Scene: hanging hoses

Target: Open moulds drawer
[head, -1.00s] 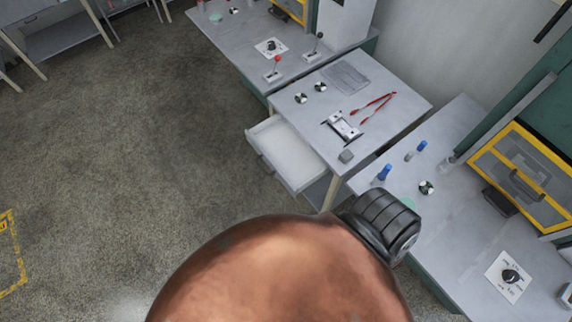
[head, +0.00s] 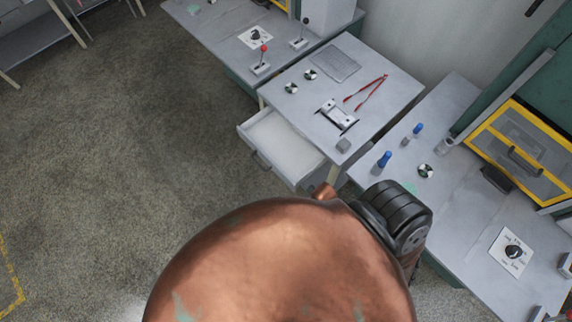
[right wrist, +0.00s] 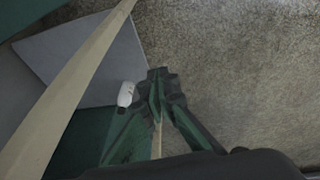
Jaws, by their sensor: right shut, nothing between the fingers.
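A pale drawer (head: 283,143) stands pulled out from under the middle table (head: 312,118). Its inside looks empty, and a handle (head: 261,161) shows on its front. No label is readable. My right gripper (right wrist: 157,78) shows in the right wrist view with its fingers together and nothing between them. A small white rounded piece (right wrist: 125,94) lies just left of the fingers in that view; I cannot tell what it is. My right gripper is hidden in the head view behind my copper-coloured arm. My left gripper is not in view.
On the middle table are red tongs (head: 368,91), a metal fixture (head: 338,116) and a grey block (head: 343,145). Benches with knobs and levers stand on both sides. A pale table leg (right wrist: 70,90) crosses the right wrist view. The floor at left is clear.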

